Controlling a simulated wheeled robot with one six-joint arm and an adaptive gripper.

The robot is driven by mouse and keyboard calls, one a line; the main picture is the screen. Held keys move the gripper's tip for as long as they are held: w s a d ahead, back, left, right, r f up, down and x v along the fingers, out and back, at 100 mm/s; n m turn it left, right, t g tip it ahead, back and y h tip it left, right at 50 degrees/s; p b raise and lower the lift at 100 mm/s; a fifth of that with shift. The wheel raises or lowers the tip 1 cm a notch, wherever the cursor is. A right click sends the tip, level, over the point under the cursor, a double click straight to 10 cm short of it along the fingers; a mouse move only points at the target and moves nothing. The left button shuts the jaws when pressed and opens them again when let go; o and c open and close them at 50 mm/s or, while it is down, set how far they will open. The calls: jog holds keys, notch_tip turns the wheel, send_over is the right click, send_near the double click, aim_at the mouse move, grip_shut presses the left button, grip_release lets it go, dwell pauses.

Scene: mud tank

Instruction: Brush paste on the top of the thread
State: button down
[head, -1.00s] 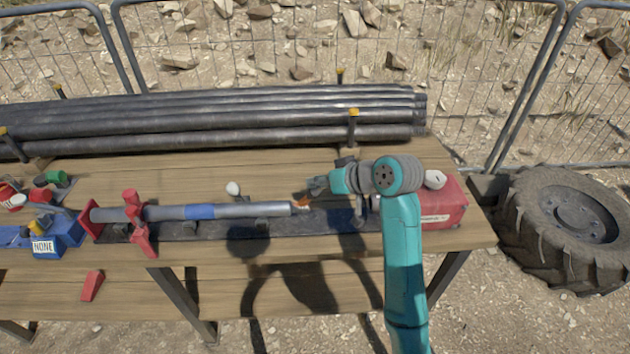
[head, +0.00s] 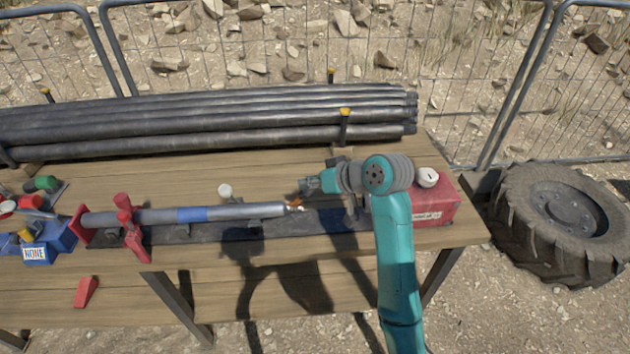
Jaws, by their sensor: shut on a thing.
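A grey pipe (head: 241,211) with a blue band (head: 193,214) lies level along the bench. Its threaded end (head: 287,208) points right, toward my gripper. My gripper (head: 308,186) is at the right, just beyond and slightly above that end. It is shut on a small brush, whose orange-brown tip (head: 294,203) is at the top of the thread. Whether the tip touches the thread, and how much paste is there, is too small to tell. My arm hides part of the bench on the right.
A red box (head: 432,205) stands behind my arm. Dark pipes (head: 200,125) are stacked at the back. A white cup (head: 225,190) stands behind the pipe. A tyre (head: 560,222) is at right.

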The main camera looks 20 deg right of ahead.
jog(key=shift+w+a, duration=0.2)
jog(key=shift+a, duration=0.45)
jog(key=shift+s+d, duration=0.15)
jog(key=shift+d, duration=0.45)
jog(key=shift+s+d, duration=0.25)
jog(key=shift+d, duration=0.4)
jog(key=shift+r, duration=2.95)
